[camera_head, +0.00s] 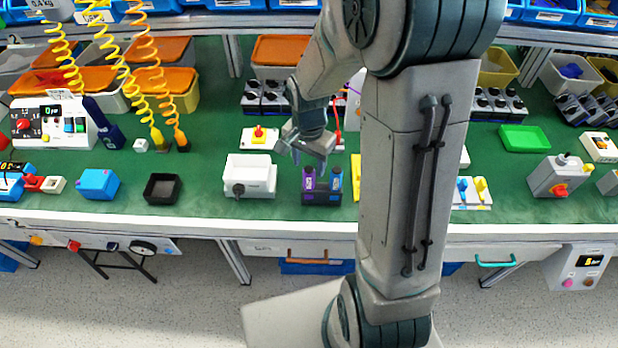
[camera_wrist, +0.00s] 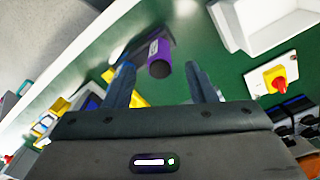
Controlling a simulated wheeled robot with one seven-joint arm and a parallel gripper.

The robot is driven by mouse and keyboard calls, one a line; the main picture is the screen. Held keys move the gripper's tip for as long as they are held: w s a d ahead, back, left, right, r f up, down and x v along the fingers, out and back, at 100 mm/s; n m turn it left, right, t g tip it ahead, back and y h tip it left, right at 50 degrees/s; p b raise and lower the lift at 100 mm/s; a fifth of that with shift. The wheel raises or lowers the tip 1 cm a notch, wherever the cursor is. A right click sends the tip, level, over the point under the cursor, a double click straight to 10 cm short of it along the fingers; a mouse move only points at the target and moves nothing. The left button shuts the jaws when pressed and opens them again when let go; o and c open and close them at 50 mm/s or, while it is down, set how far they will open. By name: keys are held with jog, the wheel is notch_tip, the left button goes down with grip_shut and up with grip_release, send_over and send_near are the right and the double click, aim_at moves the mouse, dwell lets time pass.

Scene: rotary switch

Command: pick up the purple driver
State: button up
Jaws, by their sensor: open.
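The purple driver (camera_head: 308,178) stands upright in a small dark holder (camera_head: 322,198) near the front edge of the green bench, beside a blue driver (camera_head: 336,180). In the wrist view the purple driver (camera_wrist: 160,58) shows its round end beyond the fingers, nearer the middle of the gap. My gripper (camera_head: 311,160) is open and empty just above the purple driver. In the wrist view the two fingers of my gripper (camera_wrist: 163,85) are apart, with nothing between their tips. The blue driver is partly hidden by the left finger in the wrist view.
A white box (camera_head: 250,175) stands left of the holder, with a red-knob switch on a yellow base (camera_head: 259,136) behind it. A yellow object (camera_head: 356,176) is close on the right. A black tray (camera_head: 163,188) sits farther left, with bare green bench between.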

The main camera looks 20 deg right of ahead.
aim_at(308, 178)
jog(key=shift+s+a+f+p, duration=0.1)
jog(key=shift+f+p, duration=0.4)
jog(key=shift+f, duration=2.7)
jog(key=c, duration=1.1)
